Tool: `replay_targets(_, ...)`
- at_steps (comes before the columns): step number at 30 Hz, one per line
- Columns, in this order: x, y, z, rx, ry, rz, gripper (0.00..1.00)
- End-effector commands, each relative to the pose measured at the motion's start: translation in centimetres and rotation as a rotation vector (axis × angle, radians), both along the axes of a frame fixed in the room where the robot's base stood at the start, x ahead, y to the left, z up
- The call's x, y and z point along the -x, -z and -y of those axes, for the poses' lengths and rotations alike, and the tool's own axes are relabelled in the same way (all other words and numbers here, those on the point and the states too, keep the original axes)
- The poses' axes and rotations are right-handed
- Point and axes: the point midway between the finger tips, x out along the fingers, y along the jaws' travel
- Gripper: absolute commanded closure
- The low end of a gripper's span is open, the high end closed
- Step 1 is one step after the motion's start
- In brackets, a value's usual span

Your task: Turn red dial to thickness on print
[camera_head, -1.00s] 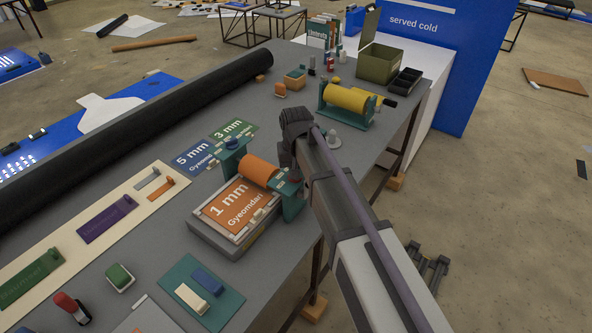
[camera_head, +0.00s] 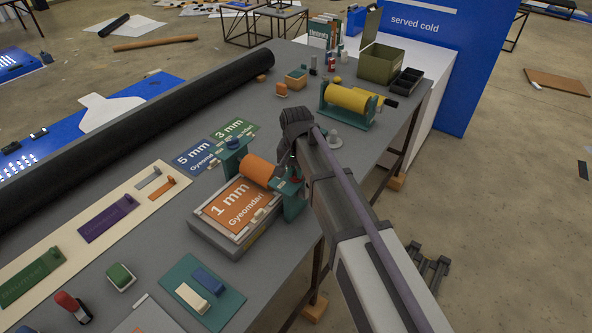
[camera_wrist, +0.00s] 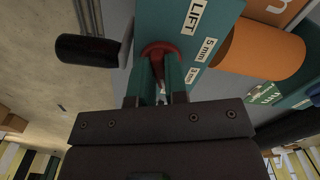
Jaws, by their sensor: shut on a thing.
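The red dial (camera_wrist: 156,50) sits on the teal end block of the small press in the wrist view. My gripper (camera_wrist: 160,68) is shut on it, with a teal finger on each side. The orange print (camera_head: 236,205) marked "1 mm" lies on the press bed, beside an orange roller (camera_head: 259,171); the roller also shows in the wrist view (camera_wrist: 262,52). In the head view my arm covers part of the near end block, and the dial is hard to make out there.
A black handle (camera_wrist: 87,50) sticks out left of the dial in the wrist view. Blue "5 mm" (camera_head: 196,158) and green "3 mm" (camera_head: 234,132) prints lie behind the press. A yellow roller press (camera_head: 350,99) stands farther back. A long black roll (camera_head: 150,117) lies along the table's far side.

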Motion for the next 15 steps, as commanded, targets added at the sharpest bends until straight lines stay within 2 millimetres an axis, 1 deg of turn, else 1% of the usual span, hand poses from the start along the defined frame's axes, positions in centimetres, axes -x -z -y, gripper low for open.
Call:
replay_targets(4,0.08,0.05,0.03,0.001,0.002,-0.002,1.0)
replay_targets(5,0.08,0.05,0.03,0.001,0.002,-0.002,0.85)
replay_targets(8,0.08,0.04,0.03,0.001,0.001,-0.002,0.76)
replay_targets(15,0.03,-0.11,0.01,0.0,0.0,-0.001,0.76)
